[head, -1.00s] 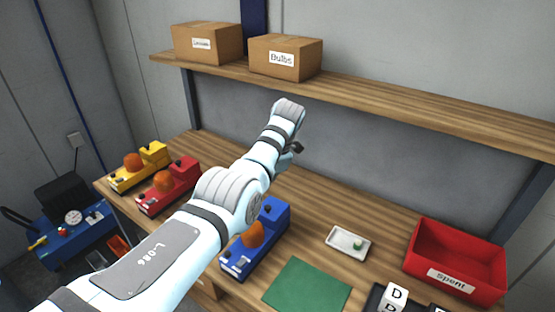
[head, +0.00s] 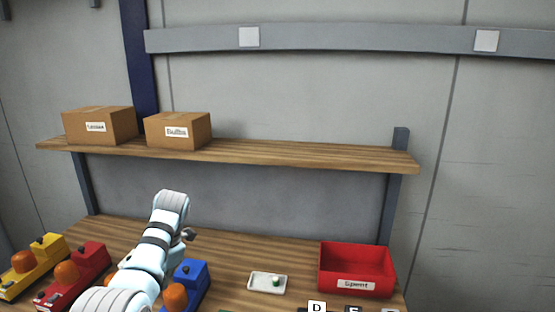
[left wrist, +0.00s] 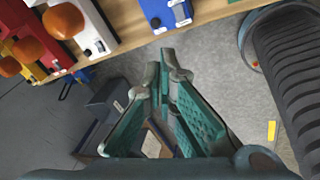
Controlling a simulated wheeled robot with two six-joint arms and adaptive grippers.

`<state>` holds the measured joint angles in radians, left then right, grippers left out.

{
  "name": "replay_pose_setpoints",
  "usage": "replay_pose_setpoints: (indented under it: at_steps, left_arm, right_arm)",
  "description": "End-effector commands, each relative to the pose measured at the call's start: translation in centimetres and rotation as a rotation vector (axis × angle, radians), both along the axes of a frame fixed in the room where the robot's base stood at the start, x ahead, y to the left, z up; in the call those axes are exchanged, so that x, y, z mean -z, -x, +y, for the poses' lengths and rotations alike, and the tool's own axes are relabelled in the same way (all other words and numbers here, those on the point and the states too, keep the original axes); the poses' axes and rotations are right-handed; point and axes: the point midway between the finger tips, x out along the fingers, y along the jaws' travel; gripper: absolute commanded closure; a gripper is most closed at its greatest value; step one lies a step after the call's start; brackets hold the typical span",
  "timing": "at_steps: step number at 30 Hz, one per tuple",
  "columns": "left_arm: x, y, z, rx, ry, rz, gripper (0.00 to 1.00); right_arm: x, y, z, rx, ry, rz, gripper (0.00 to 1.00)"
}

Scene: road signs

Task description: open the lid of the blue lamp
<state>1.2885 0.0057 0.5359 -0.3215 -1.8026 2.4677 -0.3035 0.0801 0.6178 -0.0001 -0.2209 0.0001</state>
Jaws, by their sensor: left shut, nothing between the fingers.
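The blue lamp (head: 189,272) stands on the bench at the lower edge of the head view, with an orange dome and a box part that has a black knob. My left arm covers part of its left side. In the left wrist view the blue lamp (left wrist: 166,12) shows only in part at the top edge, with its knob and white labels. My left gripper (left wrist: 164,58) is shut and empty, with its tips apart from the lamp. In the head view, only a small dark part of the left gripper (head: 189,234) shows beside the wrist. My right gripper is not in view.
A red lamp (head: 90,262) and a yellow lamp (head: 40,262) stand to the left. A white tray (head: 256,285) with a small green-and-white item and a red "Spent" bin (head: 357,285) are to the right. Two cardboard boxes sit on the shelf (head: 270,153) above.

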Motion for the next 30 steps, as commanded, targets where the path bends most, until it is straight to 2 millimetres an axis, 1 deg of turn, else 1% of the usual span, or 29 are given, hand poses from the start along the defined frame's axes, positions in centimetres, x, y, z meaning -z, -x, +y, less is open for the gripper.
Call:
replay_pose_setpoints:
  at_steps: [1,2,7,11,14,17,20,21,23,24,26,27,29,30]
  left_arm:
    - [0.0,0.0,-0.1,0.001,0.000,-0.001,1.00]
    - [0.5,0.0,-0.1,0.018,0.002,0.005,1.00]
    - [3.3,0.2,-0.6,0.151,0.013,0.028,1.00]
    - [5.7,0.6,-0.7,0.262,0.021,0.048,1.00]
    - [7.8,1.3,-0.6,0.365,0.025,0.066,1.00]
    - [10.6,2.6,-0.5,0.498,0.028,0.088,1.00]
    - [13.9,4.7,-0.4,0.682,0.025,0.118,1.00]
    - [15.3,5.8,-0.3,0.768,0.022,0.131,1.00]
    - [17.3,7.8,-0.3,0.905,0.012,0.153,1.00]
    - [18.5,9.3,-0.3,1.003,0.006,0.167,1.00]
    - [20.1,11.7,-0.4,1.154,-0.011,0.190,1.00]
    - [21.0,13.5,-0.5,1.257,-0.023,0.206,1.00]
    - [22.0,16.2,-0.6,1.411,-0.046,0.230,1.00]
    - [22.5,18.0,-0.8,1.513,-0.062,0.246,1.00]
  right_arm:
    - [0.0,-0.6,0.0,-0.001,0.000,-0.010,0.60]
    - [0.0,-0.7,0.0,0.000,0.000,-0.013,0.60]
    - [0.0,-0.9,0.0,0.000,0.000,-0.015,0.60]
    - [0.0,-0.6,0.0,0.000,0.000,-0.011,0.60]
    - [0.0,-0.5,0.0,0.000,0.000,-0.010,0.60]
    - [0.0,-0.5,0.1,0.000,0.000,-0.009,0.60]
    - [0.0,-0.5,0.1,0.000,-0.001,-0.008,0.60]
    - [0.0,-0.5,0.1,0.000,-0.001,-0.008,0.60]
    - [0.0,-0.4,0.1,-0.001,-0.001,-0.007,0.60]
    - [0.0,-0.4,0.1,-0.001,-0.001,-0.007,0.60]
    - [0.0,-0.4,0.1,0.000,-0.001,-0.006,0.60]
    - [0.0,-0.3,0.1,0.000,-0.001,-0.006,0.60]
    - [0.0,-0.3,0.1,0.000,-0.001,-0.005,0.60]
    - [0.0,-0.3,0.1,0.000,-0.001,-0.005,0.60]
